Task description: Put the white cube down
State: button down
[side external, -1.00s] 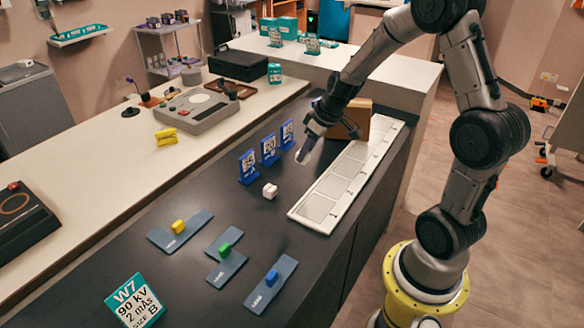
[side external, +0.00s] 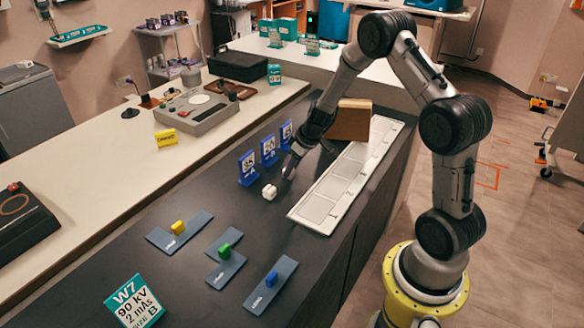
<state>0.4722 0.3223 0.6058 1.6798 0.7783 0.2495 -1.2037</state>
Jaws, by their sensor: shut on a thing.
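My gripper (side external: 291,171) is over the dark counter, pointing down and to the left. It is shut on a small pale thing (side external: 289,174) at its fingertips, taken to be the white cube; its shape is hard to make out. Another small white block (side external: 269,192) rests on the dark counter (side external: 225,215), just left of and nearer than my fingertips. A small gap shows between it and the gripper. How high the fingertips are above the counter cannot be told.
Blue number stands (side external: 268,151) stand close behind and left of the gripper. A white segmented tray (side external: 318,207) lies to its right, with a brown box (side external: 352,120) behind. Blue-grey plates with a yellow (side external: 178,227), a green (side external: 225,251) and a blue block (side external: 271,279) lie in front.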

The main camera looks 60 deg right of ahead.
jog(key=shift+f, duration=0.2)
jog(key=c, duration=0.5)
grip_release()
jog(key=shift+c, duration=0.2)
jog(key=shift+r, duration=0.1)
